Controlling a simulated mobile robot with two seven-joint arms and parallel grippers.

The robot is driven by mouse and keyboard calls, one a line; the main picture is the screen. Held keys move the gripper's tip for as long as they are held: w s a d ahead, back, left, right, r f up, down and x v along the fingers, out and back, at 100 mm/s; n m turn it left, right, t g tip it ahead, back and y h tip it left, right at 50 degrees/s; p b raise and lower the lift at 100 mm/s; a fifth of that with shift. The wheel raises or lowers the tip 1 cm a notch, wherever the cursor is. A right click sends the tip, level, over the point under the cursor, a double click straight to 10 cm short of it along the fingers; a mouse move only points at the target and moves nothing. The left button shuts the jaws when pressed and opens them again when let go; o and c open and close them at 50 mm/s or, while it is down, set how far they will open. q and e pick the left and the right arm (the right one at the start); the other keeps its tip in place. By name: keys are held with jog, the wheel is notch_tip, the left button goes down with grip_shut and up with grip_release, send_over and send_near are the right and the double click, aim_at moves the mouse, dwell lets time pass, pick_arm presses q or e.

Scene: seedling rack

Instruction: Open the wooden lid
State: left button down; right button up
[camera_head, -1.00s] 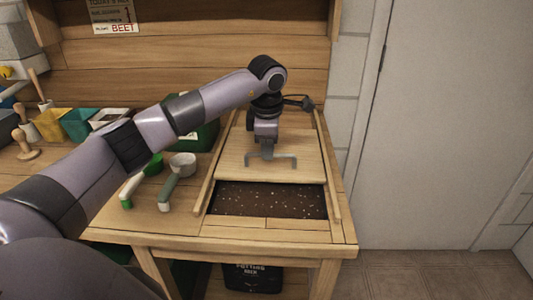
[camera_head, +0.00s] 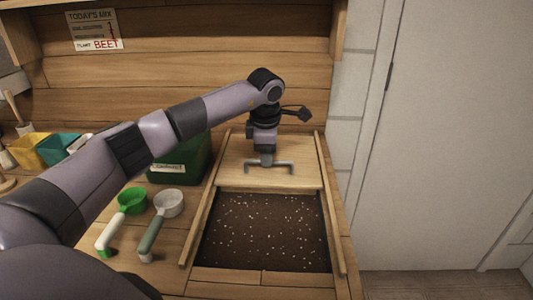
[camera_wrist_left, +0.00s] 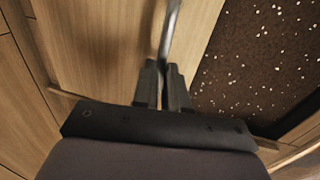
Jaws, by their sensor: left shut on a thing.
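The wooden lid (camera_head: 236,168) is a flat board with a grey bar handle (camera_head: 285,167), lying between two wooden rails. It is slid toward the back, and the front part of the bin of dark speckled soil (camera_head: 265,230) is uncovered. My left gripper (camera_head: 267,161) reaches down to the handle and is shut on it. In the left wrist view, the fingers (camera_wrist_left: 163,85) close on the grey bar (camera_wrist_left: 170,35), with the lid (camera_wrist_left: 125,40) on one side and soil (camera_wrist_left: 265,60) on the other. My right gripper is not in view.
A green-and-white scoop (camera_head: 121,220) and a grey-green scoop (camera_head: 160,223) lie on the bench left of the left rail (camera_head: 205,205). A dark green box (camera_head: 184,160) stands behind them. The wooden back wall (camera_head: 190,68) rises behind the lid.

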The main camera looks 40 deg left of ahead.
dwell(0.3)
pick_arm(q)
jog(key=c, duration=1.2)
grip_release()
jog(key=shift+o, duration=0.2)
jog(key=shift+r, duration=0.15)
notch_tip(320, 180, up, 7)
jog(key=s, duration=0.1)
jog(key=shift+d, duration=0.4)
jog(key=shift+s, duration=0.15)
